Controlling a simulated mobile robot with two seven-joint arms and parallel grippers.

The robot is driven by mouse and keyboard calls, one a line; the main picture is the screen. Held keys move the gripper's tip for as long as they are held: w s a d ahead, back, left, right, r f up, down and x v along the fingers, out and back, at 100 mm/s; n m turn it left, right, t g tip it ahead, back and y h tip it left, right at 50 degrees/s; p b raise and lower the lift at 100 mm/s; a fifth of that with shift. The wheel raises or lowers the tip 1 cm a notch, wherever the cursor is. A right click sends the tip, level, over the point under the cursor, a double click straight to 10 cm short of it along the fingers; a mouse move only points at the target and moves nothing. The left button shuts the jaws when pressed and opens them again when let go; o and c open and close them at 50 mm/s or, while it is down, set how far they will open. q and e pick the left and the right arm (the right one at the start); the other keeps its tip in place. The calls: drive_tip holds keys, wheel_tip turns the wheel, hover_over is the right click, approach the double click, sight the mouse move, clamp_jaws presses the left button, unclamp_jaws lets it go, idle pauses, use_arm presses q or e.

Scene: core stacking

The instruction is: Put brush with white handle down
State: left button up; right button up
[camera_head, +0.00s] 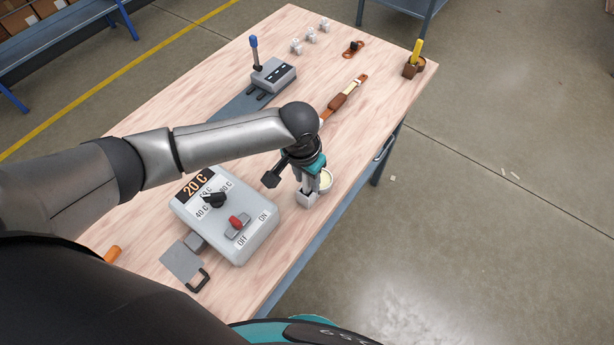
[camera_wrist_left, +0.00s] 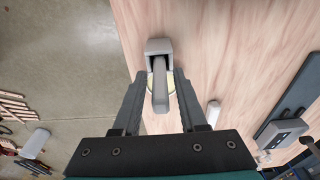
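My left gripper (camera_head: 308,190) is low over the workbench's right edge. Its two fingers (camera_wrist_left: 160,82) stand apart in the wrist view. A light grey piece with a block-like end (camera_wrist_left: 159,46) lies between them, with narrow gaps on both sides. This piece also shows below the gripper in the head view (camera_head: 305,200). I cannot tell for certain that it is the white-handled brush. A round container with cream contents (camera_head: 325,180) is beside the gripper, partly hidden; its cream surface shows behind the grey piece (camera_wrist_left: 172,82). My right gripper is not in view.
A control box (camera_head: 243,241) with a dial and red switch stands left of the gripper. A grey device with a blue lever (camera_head: 273,75) and a brown-handled tool (camera_head: 345,95) are farther back. The bench edge and floor are close on the right.

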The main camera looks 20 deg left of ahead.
use_arm(q)
drive_tip(key=shift+o, duration=0.3)
drive_tip(key=shift+r, duration=0.15)
drive_tip(key=shift+r, duration=0.3)
wheel_tip(320, 180, up, 11)
drive_tip(key=s+p, duration=0.1)
drive_tip(key=shift+s+a+r+p, duration=0.15)
drive_tip(key=shift+a+r+p, duration=0.1)
drive_tip(key=shift+p, duration=0.15)
